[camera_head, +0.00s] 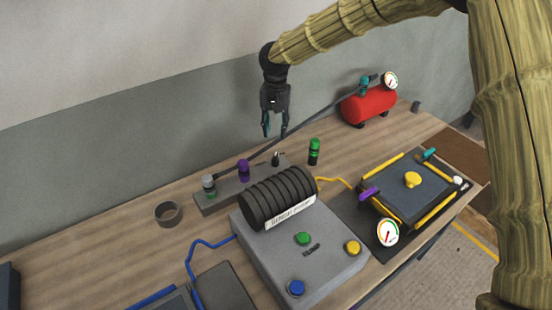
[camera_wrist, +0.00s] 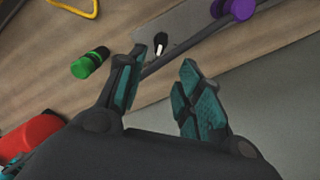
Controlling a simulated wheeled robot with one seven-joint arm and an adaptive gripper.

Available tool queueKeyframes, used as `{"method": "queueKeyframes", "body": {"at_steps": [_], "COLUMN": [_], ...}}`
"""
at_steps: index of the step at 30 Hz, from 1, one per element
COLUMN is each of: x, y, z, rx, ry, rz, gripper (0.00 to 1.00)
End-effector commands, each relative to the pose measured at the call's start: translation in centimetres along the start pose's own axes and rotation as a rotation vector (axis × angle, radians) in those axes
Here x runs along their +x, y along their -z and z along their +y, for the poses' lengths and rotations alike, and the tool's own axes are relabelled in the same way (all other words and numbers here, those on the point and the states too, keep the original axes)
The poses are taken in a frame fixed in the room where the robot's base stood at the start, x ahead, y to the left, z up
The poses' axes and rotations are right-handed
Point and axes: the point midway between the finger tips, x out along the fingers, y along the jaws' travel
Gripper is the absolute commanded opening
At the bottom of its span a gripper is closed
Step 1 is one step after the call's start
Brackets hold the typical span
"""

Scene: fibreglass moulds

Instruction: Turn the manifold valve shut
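The manifold is a grey bar (camera_head: 222,199) on the bench behind the grey machine. At its right end is a small black knob (camera_head: 276,159), apparently the valve; in the wrist view the knob (camera_wrist: 160,44) shows a white mark. My gripper (camera_head: 275,135) hangs above that end of the bar, fingers down. In the wrist view my gripper (camera_wrist: 158,78) has its teal-padded fingers apart with nothing between them. The knob lies just beyond the fingertips there, apart from them. Purple (camera_head: 243,168) and grey (camera_head: 208,185) fittings stand on the bar further left.
A green-capped cylinder (camera_head: 314,151) stands right of the bar. A dark hose (camera_head: 320,115) runs from the bar's left end toward the red tank (camera_head: 368,106). The machine's black ribbed cylinder (camera_head: 278,198) stands close in front. A dark ring (camera_head: 169,213) lies left.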

Motion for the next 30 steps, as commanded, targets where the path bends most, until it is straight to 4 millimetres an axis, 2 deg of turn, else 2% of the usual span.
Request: {"method": "queueKeyframes", "body": {"at_steps": [5, 15, 24, 30], "x": [0.7, 5.4, 8.9, 10.5], "y": [-0.1, 0.5, 0.5, 0.5], "z": [0.1, 0.2, 0.1, 0.1], "rx": [0.000, 0.002, 0.001, 0.002], "ry": [0.000, -0.001, -0.001, 0.000], "rz": [0.001, -0.007, -0.004, -0.003], "gripper": [0.36, 0.36, 0.36, 0.36]}}
